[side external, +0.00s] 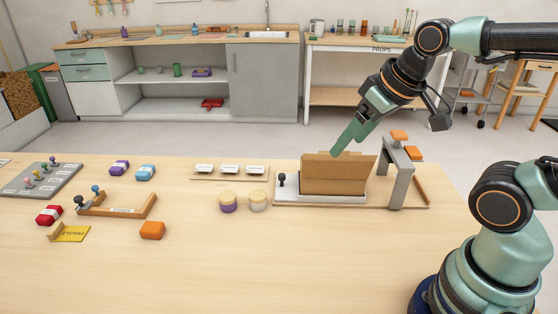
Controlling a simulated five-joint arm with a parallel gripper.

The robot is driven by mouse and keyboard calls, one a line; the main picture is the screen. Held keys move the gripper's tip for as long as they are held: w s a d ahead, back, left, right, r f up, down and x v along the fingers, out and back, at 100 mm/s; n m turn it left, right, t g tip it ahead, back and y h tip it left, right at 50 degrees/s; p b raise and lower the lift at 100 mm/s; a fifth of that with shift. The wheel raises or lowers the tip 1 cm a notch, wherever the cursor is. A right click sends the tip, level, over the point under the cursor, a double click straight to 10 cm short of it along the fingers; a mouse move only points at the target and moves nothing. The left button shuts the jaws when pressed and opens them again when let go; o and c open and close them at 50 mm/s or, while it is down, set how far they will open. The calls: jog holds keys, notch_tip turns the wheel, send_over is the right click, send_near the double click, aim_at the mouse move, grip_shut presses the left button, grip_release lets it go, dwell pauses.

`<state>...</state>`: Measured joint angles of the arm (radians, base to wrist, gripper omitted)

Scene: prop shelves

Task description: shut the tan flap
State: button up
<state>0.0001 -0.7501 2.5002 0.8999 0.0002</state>
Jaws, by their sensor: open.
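The tan flap (333,181) stands upright, slightly tilted, on a light grey base (318,199) on the right half of the table. A second tan panel edge shows just behind its top. My gripper (343,146) is above and behind the flap's top edge, with its green fingers pointing down and left. The fingers are open, though they overlap in this view. I cannot tell whether a fingertip touches the flap. Nothing shows between the fingers.
A grey post frame (399,178) with an orange top stands right of the flap. A dark knob (282,180) is at its left. Several blocks and a wooden tray (125,210) lie further left. The front table is clear.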

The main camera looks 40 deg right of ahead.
aim_at(338, 163)
dwell(0.7)
jog(key=shift+w, duration=0.15)
jog(key=c, duration=1.1)
jog(key=shift+w+r+g, duration=0.15)
jog(key=shift+w+g, duration=0.05)
jog(key=shift+g, duration=0.1)
grip_shut()
jog(key=shift+w+d+f+m+g, duration=0.8)
jog(key=shift+w+m+g, duration=0.7)
jog(key=shift+w+g, duration=1.8)
notch_tip(338, 163, down, 6)
jog(key=w+t, duration=0.1)
jog(key=shift+w+f+t, duration=0.25)
jog(key=shift+w+t, duration=0.05)
jog(key=shift+f, duration=1.6)
